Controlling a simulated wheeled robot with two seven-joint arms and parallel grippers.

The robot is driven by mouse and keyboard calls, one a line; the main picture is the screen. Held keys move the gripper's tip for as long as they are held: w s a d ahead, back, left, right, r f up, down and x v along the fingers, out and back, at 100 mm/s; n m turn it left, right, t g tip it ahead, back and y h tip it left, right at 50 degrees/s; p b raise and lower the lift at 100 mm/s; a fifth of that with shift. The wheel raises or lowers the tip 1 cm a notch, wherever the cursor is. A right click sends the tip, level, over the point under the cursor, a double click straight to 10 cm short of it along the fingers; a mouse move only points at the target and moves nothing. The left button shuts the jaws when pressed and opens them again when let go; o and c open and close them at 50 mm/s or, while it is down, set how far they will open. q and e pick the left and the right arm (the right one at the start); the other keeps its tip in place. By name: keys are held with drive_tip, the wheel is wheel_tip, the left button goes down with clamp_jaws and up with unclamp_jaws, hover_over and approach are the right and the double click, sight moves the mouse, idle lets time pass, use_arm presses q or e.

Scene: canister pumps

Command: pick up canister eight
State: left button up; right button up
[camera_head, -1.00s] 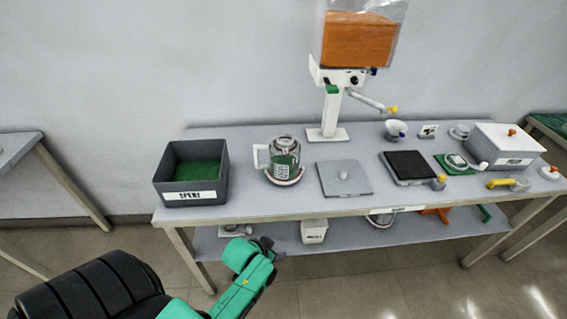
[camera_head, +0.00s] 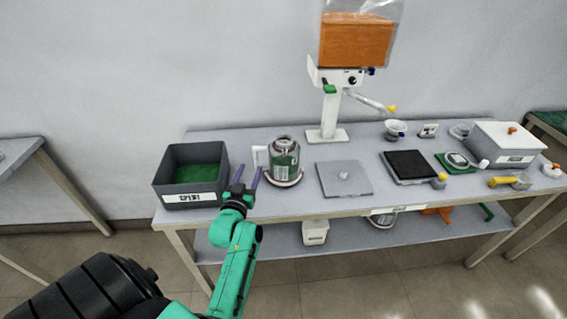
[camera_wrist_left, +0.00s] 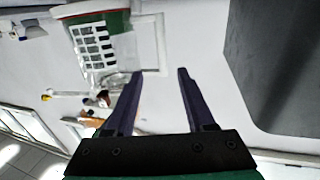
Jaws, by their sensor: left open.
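A metal-and-clear canister (camera_head: 284,156) with a green label and a white side handle stands upright on a round base on the table (camera_head: 300,205). Its number is too small to read. My left gripper (camera_head: 248,175) is open and empty at the table's front edge, just left of and in front of the canister. In the left wrist view the canister's printed label and green band (camera_wrist_left: 92,42) show at the upper left. Its white handle (camera_wrist_left: 160,45) lies beyond the open fingertips (camera_wrist_left: 159,73), apart from them. My right gripper is out of view.
A dark grey bin (camera_head: 190,194) with a green inside and a white label stands left of the canister. A grey plate with a knob (camera_head: 343,178) lies to the right. A dispenser (camera_head: 328,110) with orange contents stands behind. A black-topped pad (camera_head: 408,165) sits further right.

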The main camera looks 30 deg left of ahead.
sight(258, 149)
use_arm(q)
drive_tip(key=b+x, duration=0.2)
drive_tip(key=x, duration=0.1)
drive_tip(key=b+x, duration=0.2)
drive_tip(key=x, duration=0.2)
drive_tip(key=b+x, duration=0.2)
drive_tip(key=x, duration=0.2)
drive_tip(key=shift+a+f+b, duration=0.2)
drive_tip(key=shift+f+b, duration=0.1)
drive_tip(key=shift+b, duration=0.05)
drive_tip(key=shift+w+a, duration=0.1)
drive_tip(key=shift+w, duration=0.15)
drive_tip(key=shift+s+r, duration=0.1)
drive_tip(key=shift+r, duration=0.1)
drive_tip(key=shift+c, duration=0.6)
drive_tip(key=shift+r, duration=0.1)
clamp_jaws()
